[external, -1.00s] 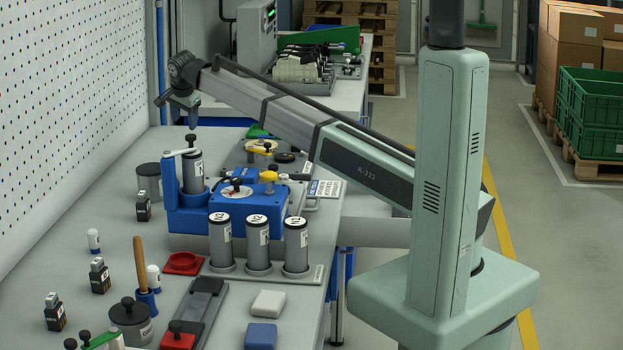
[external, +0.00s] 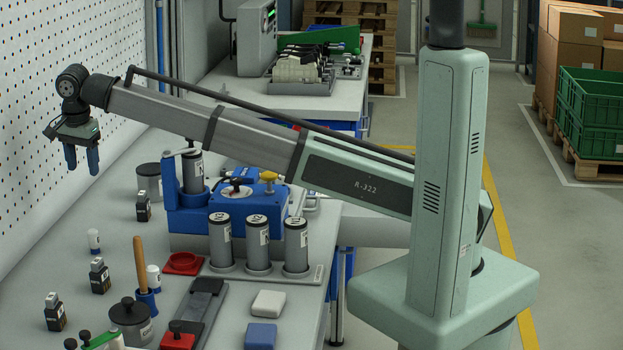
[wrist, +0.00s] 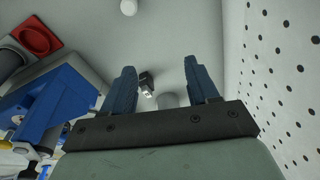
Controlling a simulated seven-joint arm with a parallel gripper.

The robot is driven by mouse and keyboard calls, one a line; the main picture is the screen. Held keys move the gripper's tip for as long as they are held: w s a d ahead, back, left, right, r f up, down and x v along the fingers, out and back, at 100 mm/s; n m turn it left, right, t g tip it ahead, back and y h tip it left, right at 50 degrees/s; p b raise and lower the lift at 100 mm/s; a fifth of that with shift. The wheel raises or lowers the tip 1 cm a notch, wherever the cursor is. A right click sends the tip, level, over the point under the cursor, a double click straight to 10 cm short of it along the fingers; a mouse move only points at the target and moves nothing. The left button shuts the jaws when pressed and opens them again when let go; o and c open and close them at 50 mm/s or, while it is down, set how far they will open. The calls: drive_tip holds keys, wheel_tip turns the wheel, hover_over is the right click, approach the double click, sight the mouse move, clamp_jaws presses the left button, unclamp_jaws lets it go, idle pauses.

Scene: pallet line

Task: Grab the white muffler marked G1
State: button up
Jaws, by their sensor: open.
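Two small white cylinders that may be mufflers stand on the bench in the external view: one near the pegboard (external: 94,240), one beside the wooden-handled tool (external: 153,277). No G1 mark is readable on either. A white round top (wrist: 128,7) shows at the upper edge of the wrist view. My gripper (external: 82,165) is open and empty, fingers pointing down, high above the bench near the pegboard. In the wrist view, a small black block with a white label (wrist: 147,85) shows between my open fingers (wrist: 160,70), well below them.
A blue fixture (external: 200,220) holding a grey cylinder stands right of my gripper. Grey cylinders (external: 258,240) stand in front of it. A dark-lidded pot (external: 149,178) and small black blocks (external: 99,276) stand on the bench. The pegboard (external: 60,50) is close on the left.

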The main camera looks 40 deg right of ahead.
drive_tip(key=n, duration=0.2)
hover_over(92, 231)
drive_tip(key=a, duration=0.1)
wheel_tip(92, 231, down, 2)
drive_tip(key=s, duration=0.1)
drive_tip(key=shift+g, duration=0.3)
drive_tip(key=f, duration=0.5)
drive_tip(key=w+f, duration=0.1)
drive_tip(key=f, duration=0.2)
drive_tip(key=shift+d+f, duration=0.35)
drive_tip(key=shift+w+d+f, duration=0.1)
drive_tip(key=shift+f, duration=1.2)
drive_tip(key=shift+d+f, duration=0.1)
drive_tip(key=shift+f, duration=1.2)
drive_tip(key=shift+c, duration=0.4)
clamp_jaws()
